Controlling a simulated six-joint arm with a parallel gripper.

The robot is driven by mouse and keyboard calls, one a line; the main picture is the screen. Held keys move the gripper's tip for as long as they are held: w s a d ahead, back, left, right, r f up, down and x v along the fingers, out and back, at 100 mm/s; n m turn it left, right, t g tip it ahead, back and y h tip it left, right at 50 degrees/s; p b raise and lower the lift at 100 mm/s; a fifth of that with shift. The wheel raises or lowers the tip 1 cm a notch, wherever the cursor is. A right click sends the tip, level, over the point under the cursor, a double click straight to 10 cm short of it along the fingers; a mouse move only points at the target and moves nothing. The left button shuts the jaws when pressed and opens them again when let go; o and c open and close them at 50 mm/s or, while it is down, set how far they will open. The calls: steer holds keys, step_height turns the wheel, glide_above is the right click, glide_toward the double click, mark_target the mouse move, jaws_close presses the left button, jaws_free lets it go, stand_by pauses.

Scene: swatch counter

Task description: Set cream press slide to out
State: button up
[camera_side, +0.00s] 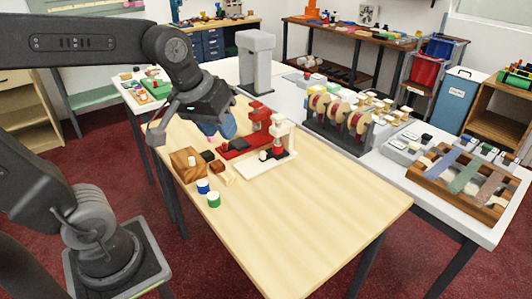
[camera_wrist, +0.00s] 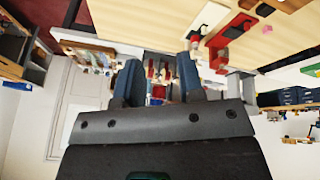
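The cream press (camera_side: 281,140) stands upright on a long pale base on the wooden table, in the middle of the side view. A small dark piece sits on its base in front of the post; I cannot tell whether its slide is in or out. My gripper (camera_side: 221,131) is above the table, left of both presses and touching neither. In the wrist view my gripper (camera_wrist: 160,75) has its blue fingers apart with nothing between them.
A wooden block (camera_side: 186,168), a blue-sided pot (camera_side: 203,187) and a green-sided pot (camera_side: 213,200) stand near the table's left edge. A rack of ribbon spools (camera_side: 338,112) is behind right. The table's front right (camera_side: 330,215) is clear.

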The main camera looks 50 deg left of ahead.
steer(key=shift+o, duration=0.9)
steer(key=w+a+n+g, duration=0.1)
steer(key=w+a+n, duration=0.4)
steer(key=w+n, duration=0.3)
steer(key=w, duration=0.2)
steer(key=shift+w, duration=0.3)
steer(key=n+g, duration=0.4)
steer(key=n, duration=1.4)
glide_above(263, 152)
step_height(263, 152, down, 17)
step_height(263, 152, down, 13)
steer(key=shift+f, duration=0.1)
steer(key=shift+c, duration=0.4)
jaws_close()
